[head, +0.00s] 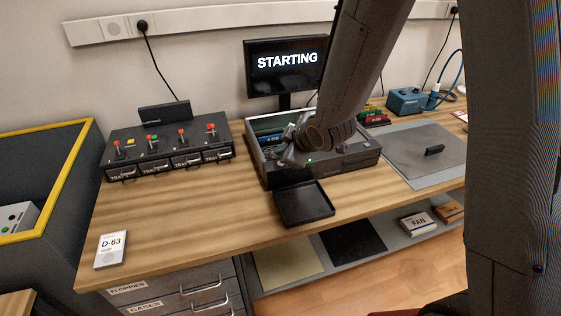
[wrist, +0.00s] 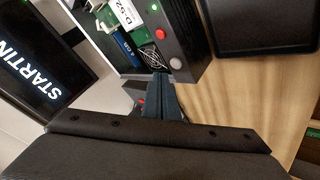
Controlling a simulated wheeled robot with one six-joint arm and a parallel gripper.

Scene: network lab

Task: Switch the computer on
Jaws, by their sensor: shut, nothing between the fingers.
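The computer (head: 352,166) is a dark open-topped case on the wooden bench, with boards and a fan inside. In the wrist view its front panel (wrist: 186,40) carries a lit green light (wrist: 155,8), a red button (wrist: 160,34) and a pale grey button (wrist: 176,63). The monitor (head: 287,68) behind it reads "STARTING"; it also shows in the wrist view (wrist: 40,70). My gripper (head: 287,162) is shut and empty at the front left corner of the case. Its fingertips (wrist: 158,80) are close to the grey button; I cannot tell whether they touch.
A black tray (head: 304,204) lies before the case. A box with red levers and labelled drawers (head: 168,150) stands left. A grey mat (head: 425,150) and a blue device (head: 406,101) are right. A D-63 card (head: 111,249) lies front left.

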